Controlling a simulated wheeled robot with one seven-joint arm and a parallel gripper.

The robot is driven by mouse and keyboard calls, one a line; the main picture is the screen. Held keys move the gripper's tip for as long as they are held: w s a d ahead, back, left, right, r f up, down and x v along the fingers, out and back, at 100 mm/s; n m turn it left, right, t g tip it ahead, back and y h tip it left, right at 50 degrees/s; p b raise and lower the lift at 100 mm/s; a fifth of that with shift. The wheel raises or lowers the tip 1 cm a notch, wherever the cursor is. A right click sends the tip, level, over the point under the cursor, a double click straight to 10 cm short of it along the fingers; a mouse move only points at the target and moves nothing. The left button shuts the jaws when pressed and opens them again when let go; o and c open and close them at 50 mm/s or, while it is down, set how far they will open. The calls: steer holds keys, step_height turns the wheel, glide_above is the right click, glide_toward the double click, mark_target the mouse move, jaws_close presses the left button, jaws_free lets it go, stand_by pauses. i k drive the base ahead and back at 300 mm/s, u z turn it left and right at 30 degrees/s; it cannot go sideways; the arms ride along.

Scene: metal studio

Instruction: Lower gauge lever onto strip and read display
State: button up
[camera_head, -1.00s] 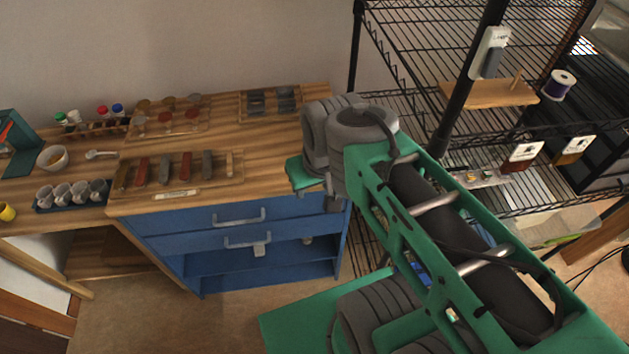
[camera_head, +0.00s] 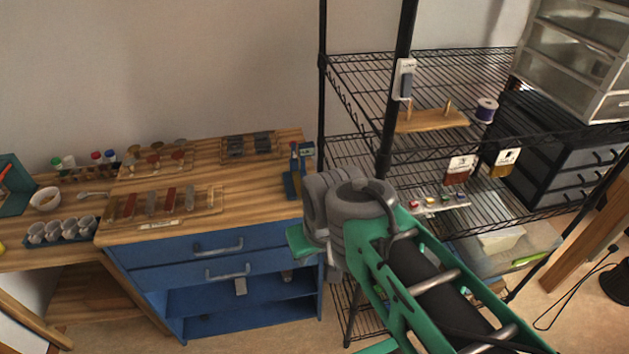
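A small dark-blue stand with a pale display-like head, probably the gauge (camera_head: 300,166), is upright at the right end of the wooden bench top, just behind my arm's grey joint. Its lever and any strip under it are too small to make out, and the display cannot be read. Several red and grey bars (camera_head: 151,203) lie side by side on a wooden board (camera_head: 208,201) at the bench front; I cannot tell whether one is the strip.
The wooden bench (camera_head: 250,180) has blue drawers (camera_head: 220,246) below. A black wire shelf rack (camera_head: 440,70) stands close to its right, beside my arm. Cups (camera_head: 60,232), a bowl (camera_head: 45,199) and small bottles (camera_head: 97,157) are at the left. Bench top between board and gauge is clear.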

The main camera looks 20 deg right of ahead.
mark_target(293, 144)
steer(key=i, duration=0.4)
steer(key=z, duration=0.25)
steer(key=k, duration=1.3)
steer(key=u, duration=0.8)
steer(key=i, duration=1.7)
steer(key=z, duration=0.35)
